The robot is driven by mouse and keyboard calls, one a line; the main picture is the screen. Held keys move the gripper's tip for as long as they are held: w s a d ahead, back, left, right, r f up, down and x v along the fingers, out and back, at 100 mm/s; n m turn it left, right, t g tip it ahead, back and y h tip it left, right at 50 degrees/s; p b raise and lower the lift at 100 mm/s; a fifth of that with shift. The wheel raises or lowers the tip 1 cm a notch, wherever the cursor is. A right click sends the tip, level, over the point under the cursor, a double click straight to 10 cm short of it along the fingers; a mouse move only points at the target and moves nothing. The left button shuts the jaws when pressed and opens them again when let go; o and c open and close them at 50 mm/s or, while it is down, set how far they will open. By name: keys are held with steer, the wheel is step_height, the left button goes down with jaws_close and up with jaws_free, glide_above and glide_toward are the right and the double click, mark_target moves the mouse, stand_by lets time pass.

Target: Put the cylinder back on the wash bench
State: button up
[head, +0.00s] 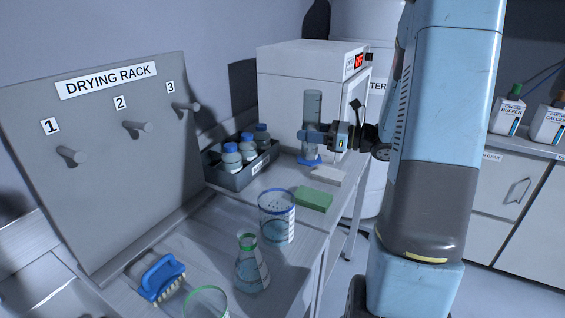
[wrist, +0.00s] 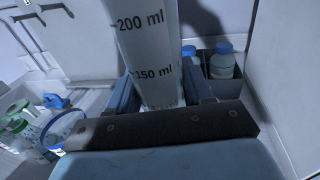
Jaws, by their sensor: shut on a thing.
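The cylinder (head: 312,104) is clear, tall and upright, with a blue foot, at the far end of the wash bench (head: 215,282) in front of a white cabinet. My gripper (head: 314,137) is shut on its lower middle. In the wrist view the cylinder (wrist: 148,35) stands between my fingers (wrist: 160,96), with the 200 ml and 150 ml marks showing. Its foot is hidden there. I cannot tell whether the foot touches the bench or is just above it.
A tray of blue-capped bottles (head: 245,173) stands left of the cylinder. A green sponge (head: 313,200), pale block (head: 327,175), beaker (head: 277,218), flask (head: 251,268) and blue brush (head: 161,277) lie nearer. The drying rack (head: 105,150) has three empty pegs.

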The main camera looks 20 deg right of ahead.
steer(key=shift+w+a+f, duration=0.85)
steer(key=shift+w+f, duration=0.6)
steer(key=shift+f, duration=0.45)
steer(key=shift+w+a+f, duration=0.85)
steer(key=shift+w+f, duration=0.65)
steer(key=shift+f, duration=0.35)
steer(key=shift+w+a+f, duration=0.85)
steer(key=shift+w+f, duration=0.6)
steer(key=shift+f, duration=0.45)
steer(key=o, duration=1.1)
steer(key=shift+o, duration=0.2)
steer(key=shift+s+d, duration=0.1)
